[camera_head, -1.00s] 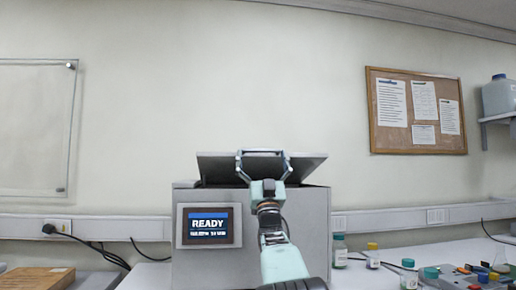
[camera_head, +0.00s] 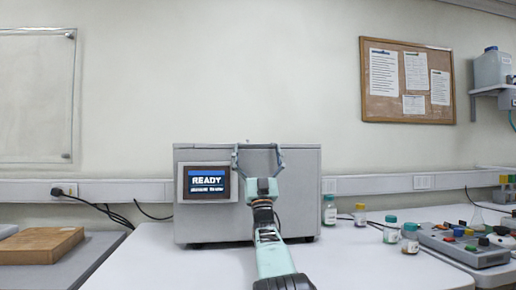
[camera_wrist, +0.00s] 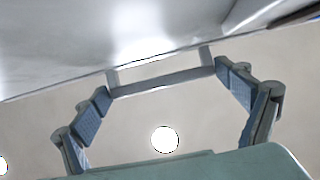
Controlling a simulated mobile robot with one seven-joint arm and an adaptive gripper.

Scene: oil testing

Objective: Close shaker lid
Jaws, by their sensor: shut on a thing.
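The shaker is a grey box (camera_head: 210,225) on the white table in the head view, with a screen (camera_head: 207,182) reading READY on its front left. Its lid (camera_head: 195,146) lies down flat along the top, with no gap that I can make out. My gripper (camera_head: 258,147) is at the middle of the lid's front edge. In the wrist view, its two fingers hold the ends of a grey handle bar (camera_wrist: 163,84) on the edge of the lid (camera_wrist: 60,50). The inside of the shaker is hidden.
Small bottles with green and yellow caps (camera_head: 391,229) stand right of the shaker, beside a grey device with colored knobs (camera_head: 465,243). A brown box (camera_head: 40,246) lies at the left. Cables run along the wall. The white table (camera_head: 365,270) is clear at the front right.

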